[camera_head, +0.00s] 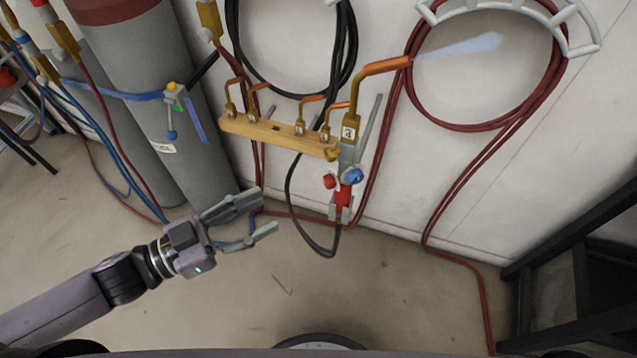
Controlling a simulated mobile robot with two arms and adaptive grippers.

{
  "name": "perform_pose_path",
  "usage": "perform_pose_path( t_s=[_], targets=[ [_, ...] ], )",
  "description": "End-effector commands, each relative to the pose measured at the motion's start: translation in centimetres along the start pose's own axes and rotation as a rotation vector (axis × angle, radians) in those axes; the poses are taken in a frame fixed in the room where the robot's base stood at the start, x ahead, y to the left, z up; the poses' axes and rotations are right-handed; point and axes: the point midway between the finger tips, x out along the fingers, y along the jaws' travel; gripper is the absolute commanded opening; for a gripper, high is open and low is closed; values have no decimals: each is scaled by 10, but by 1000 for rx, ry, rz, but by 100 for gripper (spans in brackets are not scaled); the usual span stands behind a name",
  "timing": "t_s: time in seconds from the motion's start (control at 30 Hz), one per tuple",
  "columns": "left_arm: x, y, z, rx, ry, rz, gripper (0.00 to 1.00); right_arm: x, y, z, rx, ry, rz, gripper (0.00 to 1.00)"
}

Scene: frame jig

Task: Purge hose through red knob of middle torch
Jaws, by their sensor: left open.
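The torch (349,137) with the copper tip hangs near the middle, a pale blue flame-like plume (465,47) at its tip. Low on it are a red knob (329,182) on the left and a blue knob (354,176) on the right. A dark hose (293,205) loops down from behind the wooden tip rack and meets the torch's lower end. My left gripper (268,212) is open and empty, below and left of the knobs, apart from them. Its fingers point right. My right gripper is not in view.
A wooden rack (270,132) with several copper tips is left of the torch. Grey gas cylinders (150,75) stand at left. Coiled red hose (490,127) hangs on the wall at right. A dark frame (580,270) stands at lower right. The floor in front is mostly clear.

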Motion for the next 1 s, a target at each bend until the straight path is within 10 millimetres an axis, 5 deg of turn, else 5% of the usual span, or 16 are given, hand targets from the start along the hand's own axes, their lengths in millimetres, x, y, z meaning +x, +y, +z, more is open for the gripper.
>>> perform_pose_path(
  t_s=[0.7, 1.0],
  targets=[
    [106, 0, -2, 0, 4, 0, 41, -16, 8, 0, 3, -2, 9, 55],
    [119, 0, 0, 0, -1, 0, 41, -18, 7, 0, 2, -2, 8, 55]
  ],
)
